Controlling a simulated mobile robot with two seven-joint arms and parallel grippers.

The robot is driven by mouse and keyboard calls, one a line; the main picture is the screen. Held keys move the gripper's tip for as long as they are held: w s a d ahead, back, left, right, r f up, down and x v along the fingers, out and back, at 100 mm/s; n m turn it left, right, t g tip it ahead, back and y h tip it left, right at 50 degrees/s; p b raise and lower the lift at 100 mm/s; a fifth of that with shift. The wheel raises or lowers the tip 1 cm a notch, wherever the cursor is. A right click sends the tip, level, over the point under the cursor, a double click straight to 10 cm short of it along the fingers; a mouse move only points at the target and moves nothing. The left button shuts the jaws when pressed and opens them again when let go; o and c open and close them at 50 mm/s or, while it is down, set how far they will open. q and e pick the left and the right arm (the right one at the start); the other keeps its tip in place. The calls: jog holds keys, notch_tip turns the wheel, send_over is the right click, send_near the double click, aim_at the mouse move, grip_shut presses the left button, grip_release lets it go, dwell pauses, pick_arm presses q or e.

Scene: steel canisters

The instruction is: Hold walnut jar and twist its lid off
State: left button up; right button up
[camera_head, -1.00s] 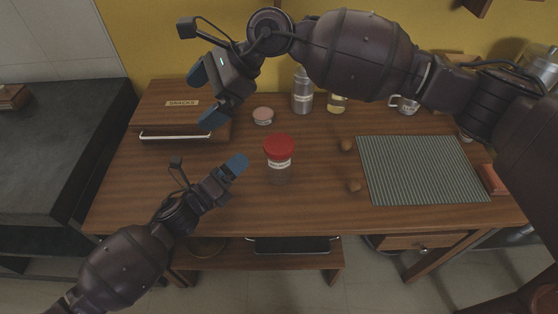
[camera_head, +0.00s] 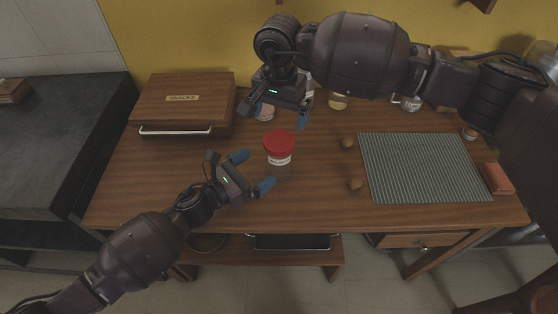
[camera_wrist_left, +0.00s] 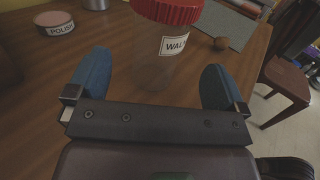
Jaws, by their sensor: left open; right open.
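The walnut jar (camera_head: 279,160) stands upright on the table, clear-bodied with a white label and a red lid (camera_head: 279,142) on top. In the left wrist view the jar (camera_wrist_left: 158,62) stands just ahead, between the directions of the two blue fingertips; its label is partly readable and its lid top is cut off. My left gripper (camera_head: 253,171) is open and empty, low at the jar's left front, its fingers pointing toward the jar. My right gripper (camera_head: 276,118) is open and empty, above and behind the jar, with its blue fingers pointing down toward the lid's far side.
A polish tin (camera_wrist_left: 54,20) stands behind the jar. A snacks box (camera_head: 183,103) is at the back left. Canisters stand at the back, partly hidden by my right arm.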

aim_at(268, 160)
pick_arm(q)
jog(key=x, duration=0.7)
jog(key=shift+w+d, duration=0.15)
